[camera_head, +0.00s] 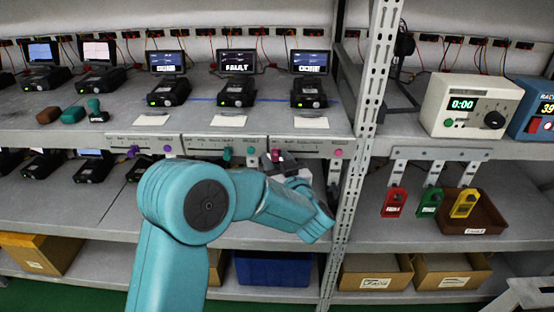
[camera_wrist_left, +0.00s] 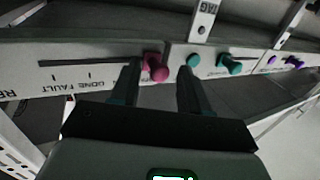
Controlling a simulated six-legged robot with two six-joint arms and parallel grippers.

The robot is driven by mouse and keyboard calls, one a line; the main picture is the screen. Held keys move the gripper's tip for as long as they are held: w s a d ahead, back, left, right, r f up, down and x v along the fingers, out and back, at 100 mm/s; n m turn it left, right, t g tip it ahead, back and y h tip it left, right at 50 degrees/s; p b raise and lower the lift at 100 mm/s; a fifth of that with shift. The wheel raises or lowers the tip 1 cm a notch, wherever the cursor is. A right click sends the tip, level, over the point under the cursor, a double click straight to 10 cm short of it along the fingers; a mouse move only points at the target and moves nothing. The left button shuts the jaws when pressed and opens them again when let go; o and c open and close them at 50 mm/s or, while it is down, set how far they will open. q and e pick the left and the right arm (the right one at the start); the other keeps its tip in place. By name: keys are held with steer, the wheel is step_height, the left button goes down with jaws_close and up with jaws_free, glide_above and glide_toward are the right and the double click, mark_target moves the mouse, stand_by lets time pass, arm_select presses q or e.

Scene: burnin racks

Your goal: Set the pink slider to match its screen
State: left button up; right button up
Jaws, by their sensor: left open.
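The pink slider (camera_wrist_left: 160,73) sits at one end of its slot, near the teal panel; in the head view it is a small pink spot (camera_head: 276,155) at the left end of the right-hand panel (camera_head: 310,146). My left gripper (camera_head: 281,161) is open at this panel. In the wrist view its two fingers (camera_wrist_left: 159,76) stand either side of the pink knob, which is nearer the left finger. The slot's printed words include DONE and FAULT, upside down there. The right screen (camera_head: 309,62) above the panel shows blurred white text, perhaps DONE. My right gripper is not in view.
Teal knobs (camera_wrist_left: 230,65) and purple knobs (camera_wrist_left: 295,62) lie along the same shelf edge. A second pink knob (camera_head: 337,153) is at the panel's right end. A perforated rack post (camera_head: 372,95) stands right of it. White cards (camera_head: 307,123) lie on the shelf above.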

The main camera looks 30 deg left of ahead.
mark_target(297, 151)
arm_select(q)
steer(key=shift+w, duration=0.1)
steer(key=shift+c, duration=0.3)
jaws_close()
steer(key=w+d, duration=0.1)
steer(key=d, duration=0.1)
steer(key=w+d, duration=0.1)
steer(key=d, duration=0.1)
steer(key=w+d, duration=0.1)
steer(key=d, duration=0.1)
steer(key=shift+w, duration=0.25)
steer(key=shift+o, duration=0.3)
jaws_free()
steer(key=shift+s+d, duration=0.1)
